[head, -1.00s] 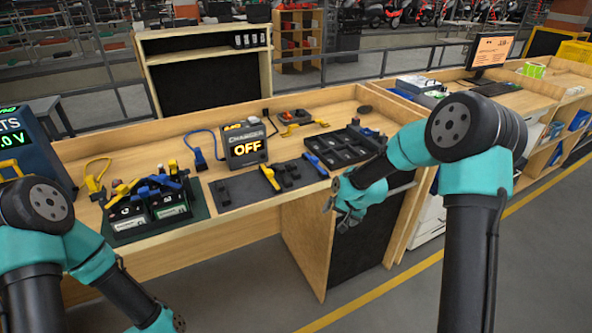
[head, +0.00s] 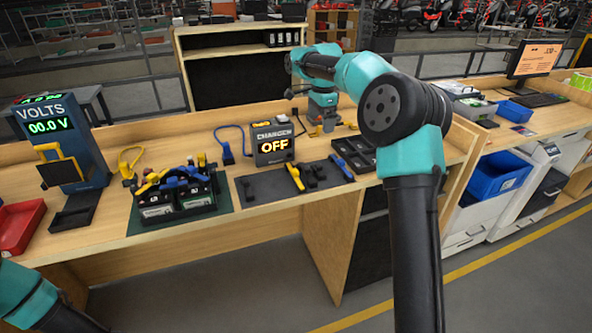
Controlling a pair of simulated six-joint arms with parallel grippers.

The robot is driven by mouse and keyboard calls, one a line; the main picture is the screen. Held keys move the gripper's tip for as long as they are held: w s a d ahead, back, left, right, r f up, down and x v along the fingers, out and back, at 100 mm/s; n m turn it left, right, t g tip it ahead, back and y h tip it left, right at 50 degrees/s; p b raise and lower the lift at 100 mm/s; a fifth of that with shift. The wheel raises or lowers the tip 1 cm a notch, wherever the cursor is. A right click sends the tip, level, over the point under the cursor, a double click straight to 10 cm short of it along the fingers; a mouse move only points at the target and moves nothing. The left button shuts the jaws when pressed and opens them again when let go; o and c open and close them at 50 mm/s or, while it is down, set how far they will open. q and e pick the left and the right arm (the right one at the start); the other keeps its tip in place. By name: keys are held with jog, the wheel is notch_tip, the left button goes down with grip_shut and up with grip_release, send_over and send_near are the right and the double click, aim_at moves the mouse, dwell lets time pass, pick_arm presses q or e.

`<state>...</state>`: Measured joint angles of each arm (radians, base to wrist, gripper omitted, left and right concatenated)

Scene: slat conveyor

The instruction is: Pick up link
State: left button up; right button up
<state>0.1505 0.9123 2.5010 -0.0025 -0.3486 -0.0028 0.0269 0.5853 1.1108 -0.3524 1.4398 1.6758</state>
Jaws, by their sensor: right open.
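I cannot tell for sure which part is the link. Small dark pieces (head: 247,187) and a yellow-handled tool (head: 295,176) lie on the grey mat (head: 262,195) in the middle of the bench. A blue-handled tool (head: 341,167) lies at its right edge. My right gripper (head: 327,125) points down over the back of the bench, right of the charger (head: 272,144). It is open, with nothing visible between its fingers. My left gripper is out of view.
A voltage meter (head: 55,140) and a red tray (head: 18,226) stand at left. A blue bin (head: 497,174) sits in the right-hand bench.

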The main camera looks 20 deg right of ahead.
jog(key=shift+s+d, duration=0.1)
send_over(318, 165)
jog(key=f, duration=1.2)
jog(key=shift+d+f, duration=0.15)
jog(key=shift+d, duration=0.1)
jog(key=shift+a+f, duration=0.2)
jog(key=shift+f, duration=2.4)
